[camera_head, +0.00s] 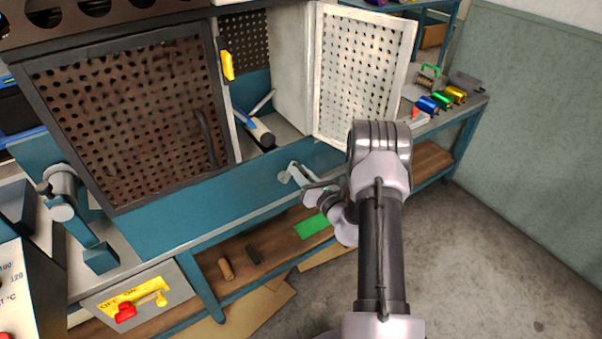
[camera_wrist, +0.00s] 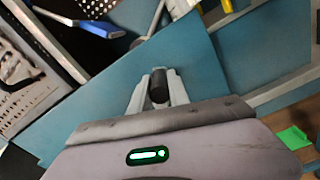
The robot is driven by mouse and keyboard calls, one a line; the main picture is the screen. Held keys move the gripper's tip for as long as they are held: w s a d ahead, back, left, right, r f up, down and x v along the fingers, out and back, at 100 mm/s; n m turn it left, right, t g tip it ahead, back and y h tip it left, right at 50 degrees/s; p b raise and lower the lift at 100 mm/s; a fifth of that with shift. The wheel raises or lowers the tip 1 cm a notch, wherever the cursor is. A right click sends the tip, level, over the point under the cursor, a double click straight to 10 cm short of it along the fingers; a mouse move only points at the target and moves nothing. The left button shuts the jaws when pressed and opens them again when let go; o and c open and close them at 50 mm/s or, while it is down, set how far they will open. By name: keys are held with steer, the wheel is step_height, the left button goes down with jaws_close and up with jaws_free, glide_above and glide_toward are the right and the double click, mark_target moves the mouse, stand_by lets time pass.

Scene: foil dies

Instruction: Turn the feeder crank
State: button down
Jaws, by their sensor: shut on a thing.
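The feeder crank (camera_head: 284,177) is a small grey part on the blue front panel below the open cabinet, left of my wrist in the head view. In the wrist view its dark handle knob (camera_wrist: 158,85) stands between my two pale fingers. My gripper (camera_wrist: 157,90) is shut on this knob; it also shows in the head view (camera_head: 312,186), small and partly behind my arm. A grey round piece (camera_wrist: 182,8) at the top of the wrist view looks like the crank's hub. The link between hub and knob is not clear.
A perforated cabinet door (camera_head: 135,115) is at the left; a white perforated door (camera_head: 362,75) stands open above my wrist. A blue-handled tool (camera_head: 247,122) lies inside the cabinet. Coloured spools (camera_head: 442,98) sit on the right bench. A lower wooden shelf (camera_head: 285,246) holds a green sheet (camera_head: 312,226).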

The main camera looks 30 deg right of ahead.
steer(key=c, duration=1.3)
jaws_free()
steer(key=shift+o, duration=0.2)
steer(key=s+p, duration=0.3)
steer(key=s, duration=1.4)
steer(key=shift+s, duration=0.2)
steer(key=shift+a, duration=0.1)
